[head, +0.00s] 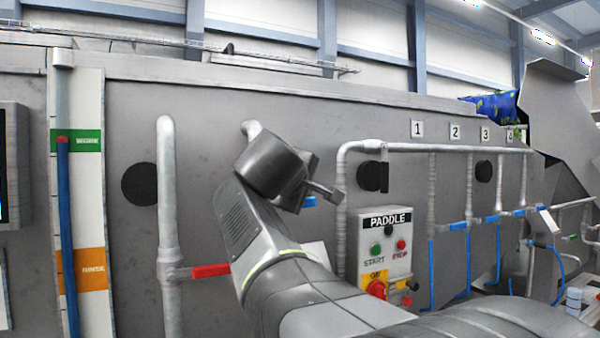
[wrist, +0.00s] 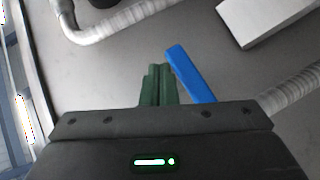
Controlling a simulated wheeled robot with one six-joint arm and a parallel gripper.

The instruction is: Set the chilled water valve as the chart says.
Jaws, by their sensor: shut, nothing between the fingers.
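A blue valve handle (head: 309,201) shows just behind my gripper in the head view, mostly hidden by it. In the wrist view the blue handle (wrist: 188,70) lies slanted, close to the right of the green fingers. My gripper (head: 330,192) is shut and empty in front of the grey panel. Its fingers also show in the wrist view (wrist: 158,84); I cannot tell whether they touch the handle. The valve body is hidden. A tall white strip (head: 92,205) has a green label and an orange label reading RINSE. I cannot make out a valve chart.
A red handle (head: 210,271) sits on a vertical pipe (head: 167,220) at left. The PADDLE box (head: 384,250) has start and stop buttons and a red knob. Several blue-handled branches hang right under a long pipe (head: 455,148), with number plates above.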

